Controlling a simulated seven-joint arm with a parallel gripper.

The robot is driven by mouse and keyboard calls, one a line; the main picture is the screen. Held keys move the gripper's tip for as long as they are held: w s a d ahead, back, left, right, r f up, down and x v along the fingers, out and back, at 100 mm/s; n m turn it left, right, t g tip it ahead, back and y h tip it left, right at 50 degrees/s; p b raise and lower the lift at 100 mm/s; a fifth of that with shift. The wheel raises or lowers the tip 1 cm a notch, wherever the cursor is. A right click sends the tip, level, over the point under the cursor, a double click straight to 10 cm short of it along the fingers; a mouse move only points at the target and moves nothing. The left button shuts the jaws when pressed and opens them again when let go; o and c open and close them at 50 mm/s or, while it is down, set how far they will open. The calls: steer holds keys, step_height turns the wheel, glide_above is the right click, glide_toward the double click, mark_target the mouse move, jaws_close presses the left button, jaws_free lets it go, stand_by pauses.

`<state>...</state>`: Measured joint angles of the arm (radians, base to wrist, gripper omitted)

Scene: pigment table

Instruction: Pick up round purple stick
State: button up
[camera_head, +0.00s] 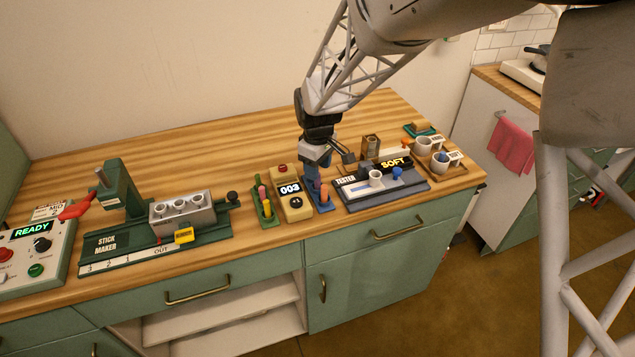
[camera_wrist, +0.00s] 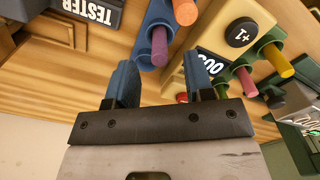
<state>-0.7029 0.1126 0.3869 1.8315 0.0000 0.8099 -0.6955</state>
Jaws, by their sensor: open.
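The round purple stick (camera_wrist: 159,46) stands in a blue holder (camera_wrist: 148,18) in the wrist view, beside an orange stick (camera_wrist: 185,11). My gripper (camera_wrist: 160,65) is open and empty, with one blue finger to each side of the purple stick's line. The stick's end shows just beyond the fingertips, and I cannot tell how far apart in depth they are. In the head view my gripper (camera_head: 316,172) hangs pointing down over the blue holder (camera_head: 322,207), whose orange stick (camera_head: 324,193) shows in front. The gripper largely hides the purple stick there.
The counter box (camera_head: 291,195) reading 003 stands close left of the blue holder. A green holder (camera_head: 266,219) with several sticks is beyond it. The tester (camera_head: 385,190) stands close on the right. The stick maker (camera_head: 125,205) is far left.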

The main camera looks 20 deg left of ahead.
steer(key=shift+f, duration=2.45)
jaws_close()
